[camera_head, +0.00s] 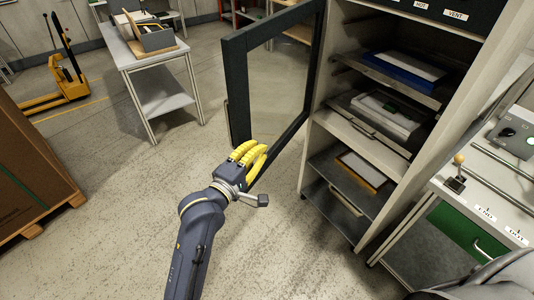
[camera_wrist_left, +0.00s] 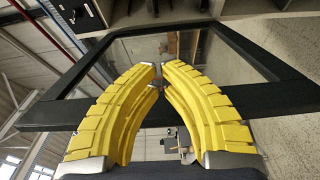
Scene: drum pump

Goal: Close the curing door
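The curing door (camera_head: 236,80) is a dark-framed panel with a see-through pane. It stands swung open at the left side of the grey cabinet (camera_head: 338,128), whose shelves are exposed. My left gripper (camera_head: 258,158), with yellow ribbed fingers, is at the door's lower part and overlaps the bottom of its frame. In the left wrist view, the fingertips (camera_wrist_left: 159,75) come together in front of the door frame (camera_wrist_left: 265,104). They look shut, with nothing clearly held. Whether they touch the door cannot be told. My right gripper is out of view.
The cabinet shelves hold trays, including a blue one (camera_head: 405,68). A control bench (camera_head: 490,185) with a lever stands at the right. A side table (camera_head: 155,62), a yellow pallet truck (camera_head: 62,85) and a large brown box (camera_head: 30,175) are at the left. The floor between is clear.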

